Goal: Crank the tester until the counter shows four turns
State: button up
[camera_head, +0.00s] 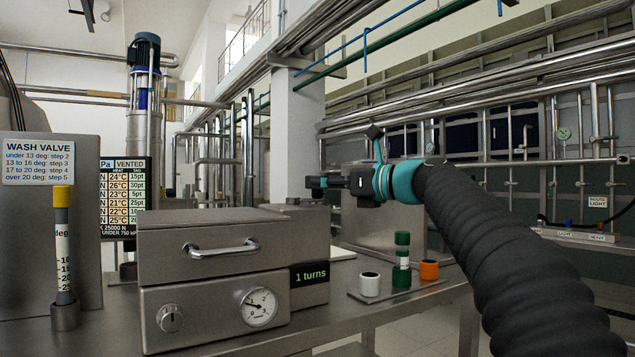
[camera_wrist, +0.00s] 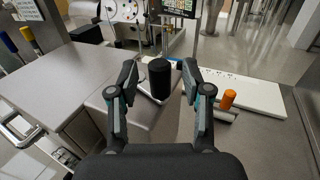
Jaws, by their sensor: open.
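The tester is a steel box (camera_head: 215,240) in the left half of the head view, with a lid handle and a round dial. Its counter (camera_head: 310,275) reads "1 turns". In the wrist view, a black upright crank knob (camera_wrist: 159,78) stands on a light metal crank arm (camera_wrist: 146,98) over the tester's top (camera_wrist: 127,100). My gripper (camera_head: 312,187) is above the tester's right rear part. In the wrist view, my gripper (camera_wrist: 160,73) is open, with one finger on each side of the knob. Gaps show on both sides. The lower knob and contact depth are unclear.
A yellow-capped tube (camera_head: 63,240) stands at left, before the wash valve sign (camera_head: 38,160).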

jog(key=shift+x, duration=0.85)
grip_shut()
jog(key=shift+s, duration=0.15)
jog(key=m+t+h, duration=0.1)
jog(key=s+m+t+h+p, duration=0.1)
jog(key=m+t+h, duration=0.1)
jog(key=t, duration=0.1)
jog(key=shift+s+r, duration=0.15)
jog(key=shift+s, duration=0.1)
jog(key=m+t+h+p, duration=0.1)
jog(key=m+h+p, duration=0.1)
jog(key=h+p, duration=0.1)
jog(key=shift+s+a+t, duration=0.1)
jog(key=shift+s+t, duration=0.3)
jog(key=shift+m+h+p, duration=0.4)
jog(key=shift+m, duration=0.1)
